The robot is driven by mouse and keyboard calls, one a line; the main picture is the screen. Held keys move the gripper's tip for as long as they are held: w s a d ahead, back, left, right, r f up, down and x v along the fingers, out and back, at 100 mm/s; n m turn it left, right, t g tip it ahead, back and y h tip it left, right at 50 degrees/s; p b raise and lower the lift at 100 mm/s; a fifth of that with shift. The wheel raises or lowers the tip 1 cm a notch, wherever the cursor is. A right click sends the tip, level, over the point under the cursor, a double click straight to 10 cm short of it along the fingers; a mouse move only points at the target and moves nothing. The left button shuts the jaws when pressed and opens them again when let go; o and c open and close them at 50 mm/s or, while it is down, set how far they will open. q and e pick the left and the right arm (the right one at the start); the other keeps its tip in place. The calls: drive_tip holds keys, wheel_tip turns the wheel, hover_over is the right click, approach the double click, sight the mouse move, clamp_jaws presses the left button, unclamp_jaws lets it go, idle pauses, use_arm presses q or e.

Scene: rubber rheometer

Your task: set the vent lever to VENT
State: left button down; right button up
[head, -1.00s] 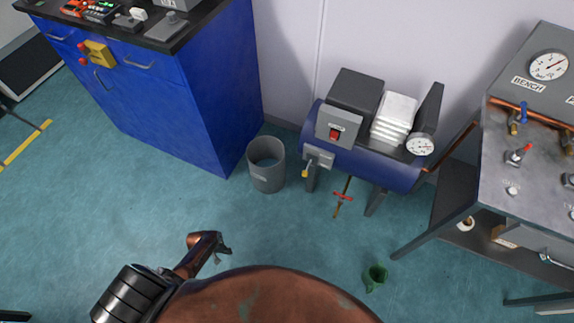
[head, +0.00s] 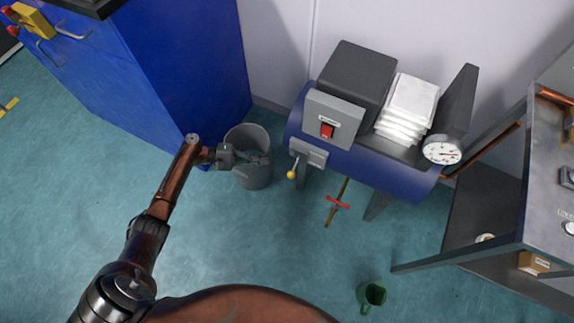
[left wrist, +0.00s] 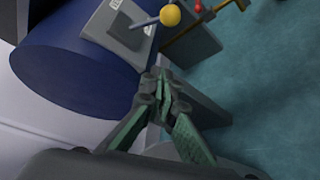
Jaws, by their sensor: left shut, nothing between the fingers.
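The vent lever (head: 293,170) is a short rod with a yellow ball knob, on a small grey plate (head: 311,153) at the lower left front of the blue compressor tank (head: 375,168). In the head view it hangs down from the plate. In the left wrist view the lever (left wrist: 170,15) is at the top, beside small white labels too blurred to read. My left gripper (head: 264,159) is shut and empty, over the grey bin and left of the lever, apart from it. Its green-padded fingers (left wrist: 164,88) show in the left wrist view, below the knob. My right gripper is out of view.
A grey bin (head: 253,178) stands below my left gripper, next to a blue cabinet (head: 190,75). A red-handled valve (head: 338,202) sits under the tank. A green mug (head: 371,296) is on the floor. A metal bench (head: 500,250) is at right.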

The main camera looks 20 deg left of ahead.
use_arm(q)
drive_tip(key=b+x, duration=0.3)
drive_tip(key=x, duration=0.7)
drive_tip(key=s+r, duration=0.1)
drive_tip(key=s+d+r, duration=0.1)
drive_tip(key=s, duration=0.1)
drive_tip(key=shift+s+d, duration=0.1)
drive_tip(key=shift+s, duration=0.05)
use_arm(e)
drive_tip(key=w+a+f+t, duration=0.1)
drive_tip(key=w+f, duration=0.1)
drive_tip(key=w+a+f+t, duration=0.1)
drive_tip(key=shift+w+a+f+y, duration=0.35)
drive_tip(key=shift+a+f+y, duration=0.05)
use_arm(q)
drive_tip(key=shift+f, duration=0.1)
